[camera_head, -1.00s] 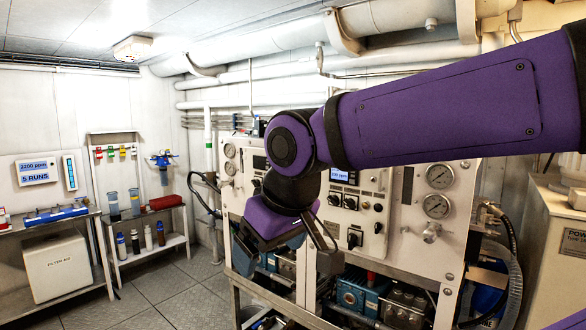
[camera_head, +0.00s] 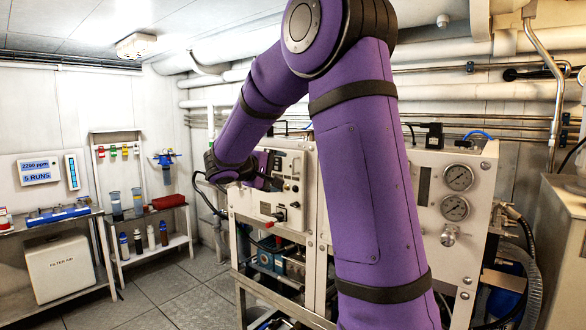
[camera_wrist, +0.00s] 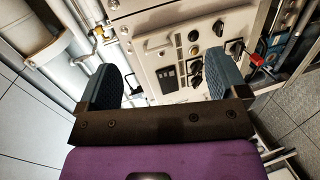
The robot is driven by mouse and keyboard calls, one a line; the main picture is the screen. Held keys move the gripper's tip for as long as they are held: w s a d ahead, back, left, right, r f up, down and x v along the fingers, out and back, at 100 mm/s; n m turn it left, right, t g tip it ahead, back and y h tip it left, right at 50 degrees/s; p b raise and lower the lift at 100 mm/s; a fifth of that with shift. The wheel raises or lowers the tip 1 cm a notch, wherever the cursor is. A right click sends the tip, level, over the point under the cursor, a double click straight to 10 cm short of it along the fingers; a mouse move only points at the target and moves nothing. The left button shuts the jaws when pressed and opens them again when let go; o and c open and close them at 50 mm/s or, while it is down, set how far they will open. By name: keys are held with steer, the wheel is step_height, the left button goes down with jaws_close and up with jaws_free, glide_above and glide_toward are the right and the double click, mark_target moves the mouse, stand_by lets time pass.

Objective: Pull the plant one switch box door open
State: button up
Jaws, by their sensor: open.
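The left switch box (camera_head: 292,207) is a pale box with dark knobs on the left white plant panel, partly covered by my arm. Its door looks closed. In the wrist view its pale front (camera_wrist: 175,50) fills the upper middle, with several round knobs and a dark block of switches. My gripper (camera_head: 266,183) is close in front of the box's left part in the head view. In the wrist view my gripper (camera_wrist: 163,80) has its two blue-grey fingers wide apart, with nothing visible between them but the box front beyond. Whether a fingertip touches the box cannot be told.
A second white panel with gauges (camera_head: 458,192) stands right, partly behind my arm. A red-handled item (camera_wrist: 257,59) sits right of the box in the wrist view. A shelf with bottles (camera_head: 150,247) stands left; the floor (camera_head: 180,290) before it is clear.

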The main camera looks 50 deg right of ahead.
mark_target(293, 167)
steer(key=w+d+f+t+h, duration=0.1)
steer(key=w+d+f+h, duration=0.15)
steer(key=w+d, duration=0.35)
steer(key=shift+n, duration=0.4)
steer(key=d, duration=0.3)
steer(key=w+d, duration=0.1)
steer(key=d, duration=0.5)
steer(key=shift+w+r, duration=0.3)
steer(key=shift+r, duration=0.05)
steer(key=c, duration=1.3)
